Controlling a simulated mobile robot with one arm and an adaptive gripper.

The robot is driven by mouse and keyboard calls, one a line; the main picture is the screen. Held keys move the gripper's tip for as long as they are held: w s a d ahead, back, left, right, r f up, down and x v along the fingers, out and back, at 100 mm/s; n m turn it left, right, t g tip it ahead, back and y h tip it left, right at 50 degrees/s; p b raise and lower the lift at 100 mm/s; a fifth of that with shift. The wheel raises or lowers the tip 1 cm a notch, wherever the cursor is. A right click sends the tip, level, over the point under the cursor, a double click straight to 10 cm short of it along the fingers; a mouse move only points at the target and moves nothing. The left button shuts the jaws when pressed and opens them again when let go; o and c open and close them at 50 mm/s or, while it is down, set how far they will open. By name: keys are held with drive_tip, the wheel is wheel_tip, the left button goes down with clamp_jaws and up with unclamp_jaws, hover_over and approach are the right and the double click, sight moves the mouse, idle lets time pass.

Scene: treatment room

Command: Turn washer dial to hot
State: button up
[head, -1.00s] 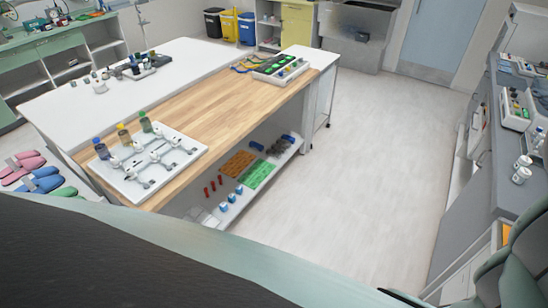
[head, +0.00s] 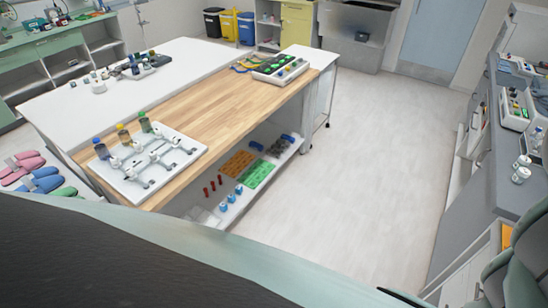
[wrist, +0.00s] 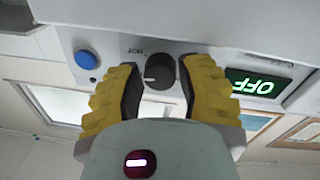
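In the wrist view a dark round dial (wrist: 160,72) with a pale pointer mark sits on the underside of a light grey panel (wrist: 205,47). My gripper (wrist: 160,82) has yellow ridged fingers, one on each side of the dial. A gap shows between the left finger and the dial; the right finger is very close, and I cannot tell if it touches. My gripper is not visible in the head view.
A blue button (wrist: 87,59) is left of the dial on the panel. In the head view a wood-topped bench (head: 215,103) holds a white board (head: 150,181) with bottles. Open floor (head: 370,140) lies to its right, and a grey counter (head: 512,190) runs along the right.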

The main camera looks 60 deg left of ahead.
clamp_jaws()
drive_tip(key=m+b, duration=0.1)
drive_tip(key=m, duration=0.3)
drive_tip(key=shift+f, duration=0.15)
drive_tip(key=shift+m+y+b, duration=0.3)
drive_tip(key=shift+m+b, duration=0.45)
drive_tip(key=shift+m, duration=0.75)
drive_tip(key=o, duration=0.5)
unclamp_jaws()
